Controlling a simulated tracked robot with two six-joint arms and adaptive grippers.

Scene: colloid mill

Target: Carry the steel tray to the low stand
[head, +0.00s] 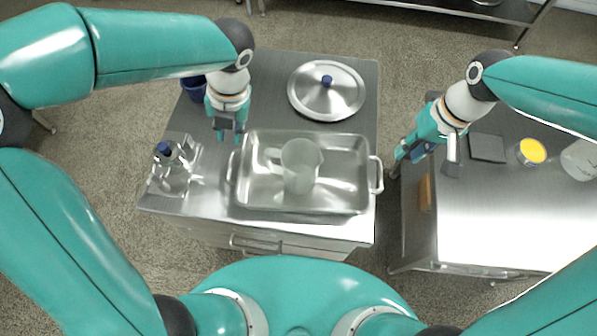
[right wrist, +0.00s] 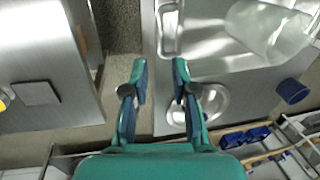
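The steel tray (head: 345,201) lies flat on the left steel table, with a clear jug (head: 301,166) standing in it. Its left handle (head: 231,166) and right handle (head: 376,175) stick out at the ends. My left gripper (head: 230,138) points down by the tray's far left corner, apart from the left handle; its fingers look spread and empty. My right gripper (head: 396,166) is close to the right handle, over the gap between the tables. In the right wrist view its fingers (right wrist: 160,78) are apart and empty, with the tray handle (right wrist: 169,42) just beyond them. I cannot tell which surface is the low stand.
A round lid (head: 345,88) with a blue knob lies behind the tray. A glass bottle (head: 172,172) stands to its left, a blue cup (head: 193,88) behind that. The right table (head: 490,220) holds a dark pad (head: 487,148) and a yellow-topped jar (head: 531,152); its front is bare.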

